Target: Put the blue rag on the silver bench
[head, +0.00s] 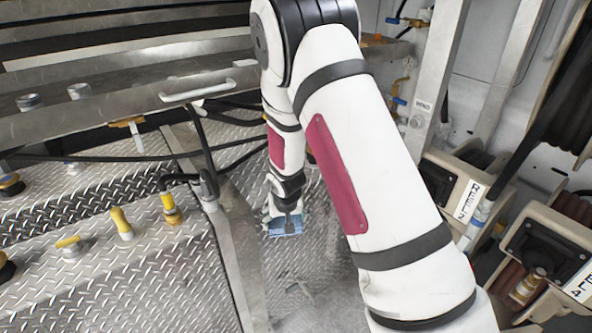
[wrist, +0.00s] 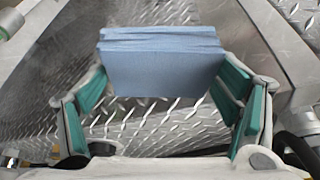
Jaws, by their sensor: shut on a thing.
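The blue rag (wrist: 161,62) is a folded, flat-faced stack between the green-padded fingers of my gripper (wrist: 160,82) in the wrist view. My gripper is shut on it. In the head view the rag (head: 287,228) shows as a small blue patch below my gripper (head: 285,214), over silver diamond plate. My arm hides part of that area. A silver diamond-plate surface (head: 130,275), which looks like the bench, spreads across the left of the head view. I cannot tell how high the rag is above the metal below it.
Yellow-topped fittings (head: 122,224) stand on the left plate. Black hoses (head: 100,158) and a white handle (head: 196,91) lie behind. Labelled hose reels (head: 545,250) stand at the right, near a metal post (head: 430,75). Plate just left of my gripper looks clear.

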